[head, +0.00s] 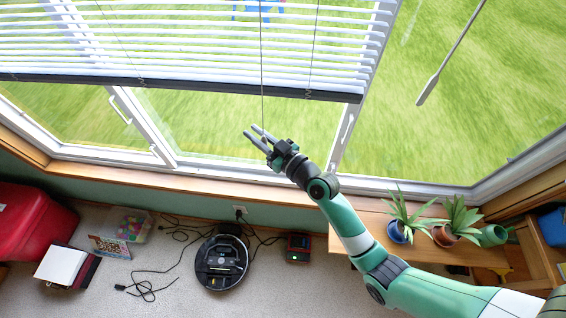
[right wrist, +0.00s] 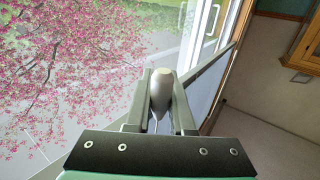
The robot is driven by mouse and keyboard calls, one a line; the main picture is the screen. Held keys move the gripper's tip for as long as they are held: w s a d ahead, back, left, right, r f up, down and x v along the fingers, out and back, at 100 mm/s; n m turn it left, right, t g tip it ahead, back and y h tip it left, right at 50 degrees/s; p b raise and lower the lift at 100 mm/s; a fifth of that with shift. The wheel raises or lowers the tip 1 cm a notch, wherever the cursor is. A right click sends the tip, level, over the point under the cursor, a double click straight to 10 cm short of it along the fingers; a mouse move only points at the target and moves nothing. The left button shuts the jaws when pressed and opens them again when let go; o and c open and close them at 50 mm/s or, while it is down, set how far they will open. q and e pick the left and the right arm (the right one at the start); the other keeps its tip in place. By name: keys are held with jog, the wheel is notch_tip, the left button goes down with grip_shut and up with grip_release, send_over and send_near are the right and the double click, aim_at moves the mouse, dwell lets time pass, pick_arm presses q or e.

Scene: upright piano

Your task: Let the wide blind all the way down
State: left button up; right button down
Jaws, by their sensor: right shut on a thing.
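The wide blind (head: 200,86) hangs partway down over the window on the left, its slats spread and its dark bottom rail above the sill. A thin pull cord (head: 262,60) runs down in front of it to my right gripper (head: 253,131). In the right wrist view, my right gripper (right wrist: 161,82) is shut on a grey cord knob (right wrist: 161,93) held between its two fingers. The gripper is below the bottom rail and in front of the glass. My left gripper is not in view.
A wand (head: 447,55) hangs at the right window. Potted plants (head: 400,228) stand on the wooden bench (head: 355,230) below my right arm. A robot vacuum (head: 221,262), a red box (head: 30,225) and cables lie on the floor. The sill is clear.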

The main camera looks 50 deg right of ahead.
notch_tip(320, 180, up, 9)
jog(key=p, duration=0.7)
jog(key=shift+f, duration=0.1)
notch_tip(320, 180, up, 9)
jog(key=p, duration=0.7)
jog(key=shift+p, duration=0.35)
notch_tip(320, 180, up, 8)
jog(key=p, duration=0.6)
jog(key=shift+r, duration=0.5)
jog(key=shift+r, duration=0.1)
